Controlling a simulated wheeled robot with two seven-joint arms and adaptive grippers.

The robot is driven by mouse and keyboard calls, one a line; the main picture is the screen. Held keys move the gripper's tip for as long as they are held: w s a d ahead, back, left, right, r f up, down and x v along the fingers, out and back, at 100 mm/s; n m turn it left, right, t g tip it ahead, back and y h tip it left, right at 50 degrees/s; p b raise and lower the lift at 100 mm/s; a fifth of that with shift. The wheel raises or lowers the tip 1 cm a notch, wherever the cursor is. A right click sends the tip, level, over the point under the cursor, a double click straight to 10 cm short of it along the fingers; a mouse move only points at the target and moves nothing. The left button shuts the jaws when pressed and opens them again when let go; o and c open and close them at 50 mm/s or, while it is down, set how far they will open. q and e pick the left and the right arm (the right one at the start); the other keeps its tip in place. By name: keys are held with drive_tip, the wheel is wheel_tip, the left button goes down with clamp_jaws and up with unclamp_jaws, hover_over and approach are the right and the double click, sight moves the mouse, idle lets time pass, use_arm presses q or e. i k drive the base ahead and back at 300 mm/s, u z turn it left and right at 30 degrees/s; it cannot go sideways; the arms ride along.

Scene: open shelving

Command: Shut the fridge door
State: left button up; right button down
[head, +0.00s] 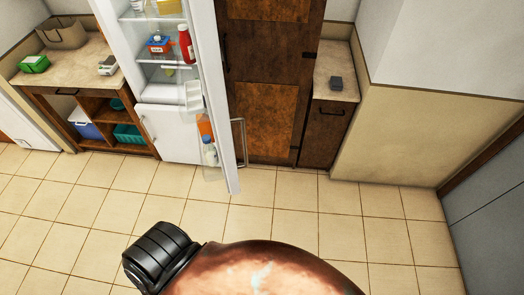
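The white fridge (166,132) stands at the back, left of the picture's middle. Its tall upper door (221,125) stands wide open, swung out toward me and seen almost edge-on. The lit shelves inside are exposed, with a red bottle (186,45) and a blue-and-orange container (159,44) on them. Door racks on the inner side hold an orange item (205,126) and a pale bottle (210,152). A handle (239,142) shows on the door's outer right side. The white lower front panel looks closed. Neither of my grippers' fingers are in view.
A wooden counter unit (62,74) with bags and bins stands left of the fridge. A tall brown cabinet (268,80) and a low counter (334,75) stand to the right. Tiled floor (290,205) before the door is clear. Dark and brown rounded shapes cover the bottom middle.

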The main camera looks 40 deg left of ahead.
sight(201, 14)
drive_tip(key=u, duration=0.55)
drive_tip(key=i, duration=0.45)
drive_tip(key=u, duration=0.55)
